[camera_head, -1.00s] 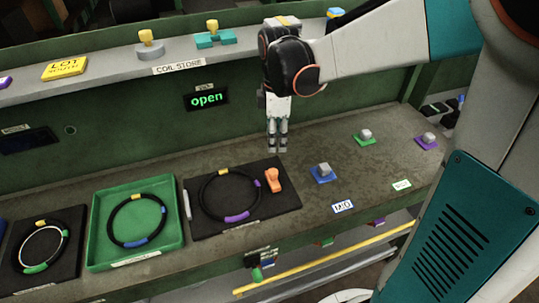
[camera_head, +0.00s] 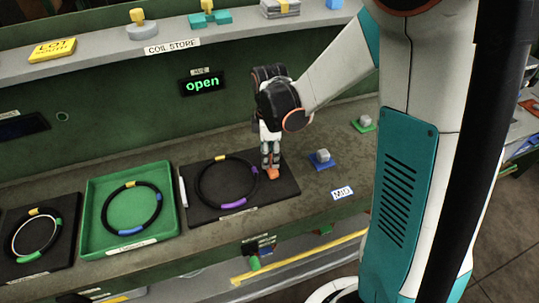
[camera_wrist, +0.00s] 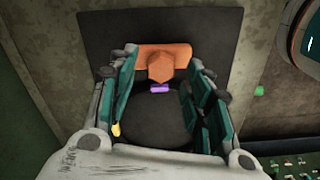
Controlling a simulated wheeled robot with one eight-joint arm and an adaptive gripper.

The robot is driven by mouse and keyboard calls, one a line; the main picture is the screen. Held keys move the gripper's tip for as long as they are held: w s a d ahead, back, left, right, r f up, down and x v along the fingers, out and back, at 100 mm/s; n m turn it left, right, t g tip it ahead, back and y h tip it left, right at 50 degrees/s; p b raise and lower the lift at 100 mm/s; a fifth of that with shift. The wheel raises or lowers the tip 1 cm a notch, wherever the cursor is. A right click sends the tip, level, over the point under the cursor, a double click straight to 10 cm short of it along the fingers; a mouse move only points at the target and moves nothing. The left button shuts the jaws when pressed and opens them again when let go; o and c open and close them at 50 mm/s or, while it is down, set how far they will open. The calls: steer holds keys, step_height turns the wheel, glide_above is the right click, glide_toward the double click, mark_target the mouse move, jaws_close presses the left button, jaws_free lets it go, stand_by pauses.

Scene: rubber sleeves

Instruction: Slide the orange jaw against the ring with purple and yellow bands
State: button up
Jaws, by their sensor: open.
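The orange jaw (camera_head: 272,174) sits at the right side of a black board (camera_head: 285,192), beside the ring with purple and yellow bands (camera_head: 200,187). A yellow band is at the ring's top and a purple band at its lower right. My gripper (camera_head: 271,164) is pointed down over the jaw and hides part of it. In the wrist view the orange jaw (camera_wrist: 165,55) shows between the far ends of my open fingers (camera_wrist: 162,75). A small purple band (camera_wrist: 160,88) lies just below the jaw's block there; whether they touch I cannot tell.
Left of the board is a green tray (camera_head: 90,235) with another banded ring, then a second black board (camera_head: 62,255) with a ring. Right of the jaw stand a blue-based grey block (camera_head: 321,159) and a green-based one (camera_head: 364,123). A shelf (camera_head: 110,45) runs behind.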

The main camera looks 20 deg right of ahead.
steer(key=shift+f, duration=0.35)
jaws_close()
steer(key=a+b, duration=0.1)
steer(key=a, duration=0.4)
steer(key=shift+a, duration=0.4)
jaws_free()
